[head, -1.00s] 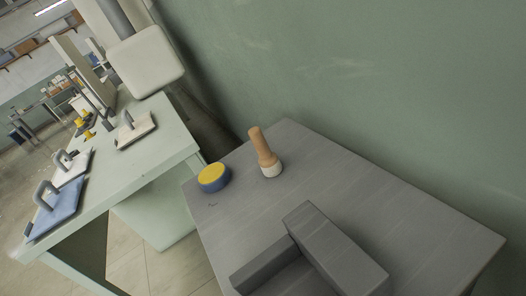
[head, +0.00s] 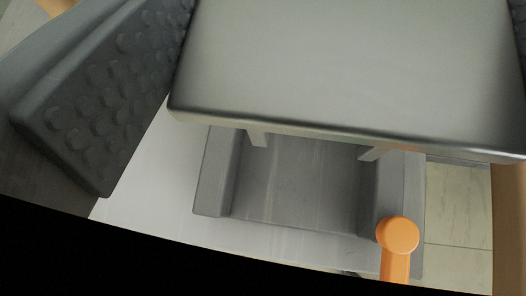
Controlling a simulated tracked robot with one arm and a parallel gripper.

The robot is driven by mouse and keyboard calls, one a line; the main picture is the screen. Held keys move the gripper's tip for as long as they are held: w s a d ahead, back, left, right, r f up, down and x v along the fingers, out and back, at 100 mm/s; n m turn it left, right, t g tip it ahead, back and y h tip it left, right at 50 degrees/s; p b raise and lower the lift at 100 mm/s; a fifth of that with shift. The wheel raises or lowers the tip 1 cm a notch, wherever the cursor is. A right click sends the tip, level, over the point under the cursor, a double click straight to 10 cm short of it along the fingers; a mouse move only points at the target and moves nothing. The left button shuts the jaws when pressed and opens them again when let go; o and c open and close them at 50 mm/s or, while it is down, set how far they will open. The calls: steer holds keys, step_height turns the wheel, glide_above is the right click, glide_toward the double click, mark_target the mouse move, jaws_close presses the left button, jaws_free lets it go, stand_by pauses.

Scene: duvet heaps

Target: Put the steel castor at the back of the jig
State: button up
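A broad, smooth steel block with two small grey legs under its near edge, which I take for the steel castor (head: 345,65), fills the upper middle of the view. My gripper (head: 340,90) has a dark studded pad against its left side and another at its right edge, so it is shut on the castor. Below it lies the grey jig (head: 215,180), a channel with a raised wall on each side. The castor hides the jig's far end. It appears above the jig; I cannot tell whether they touch.
An orange round-headed peg (head: 398,238) stands at the jig's right near corner. A pale surface (head: 150,190) lies left of the jig. Tiled floor (head: 457,215) shows at the right, beside a brown strip (head: 508,225). The bottom of the view is black.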

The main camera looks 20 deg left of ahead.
step_height(320, 180, down, 9)
steer(key=b, duration=0.3)
steer(key=shift+f, duration=0.15)
steer(key=shift+f, duration=0.1)
steer(key=o, duration=1.2)
steer(key=shift+s, duration=0.1)
steer(key=d+p+v, duration=0.1)
steer(key=p+v, duration=0.2)
steer(key=v, duration=0.8)
steer(key=shift+s+a+r, duration=0.3)
steer(key=shift+a, duration=0.15)
